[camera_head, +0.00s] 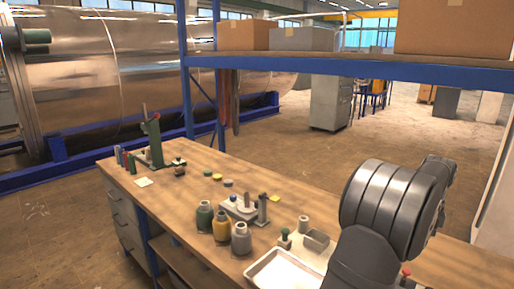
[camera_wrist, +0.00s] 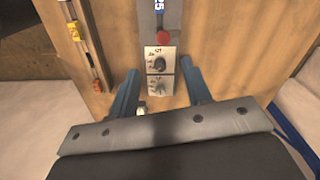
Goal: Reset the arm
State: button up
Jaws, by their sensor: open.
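My gripper (camera_wrist: 165,92) shows in the wrist view, with two blue-grey fingers spread wide apart. It is open and nothing is between the fingers. In the head view my dark arm fills the right foreground over the workbench (camera_head: 190,215), and my gripper is not visible there.
A blue shelf (camera_head: 350,70) with boxes spans above. A large metal cylinder (camera_head: 100,75) lies behind. The bench's middle has some bare wood.

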notch_tip(320, 180, down, 12)
jog(key=shift+r, duration=0.25)
jog(key=shift+r, duration=0.2)
notch_tip(320, 180, up, 17)
notch_tip(320, 180, down, 18)
jog(key=shift+r, duration=0.1)
jog(key=shift+r+n, duration=0.25)
jog(key=shift+n, duration=0.55)
jog(key=n, duration=1.1)
jog(key=shift+n, duration=2.2)
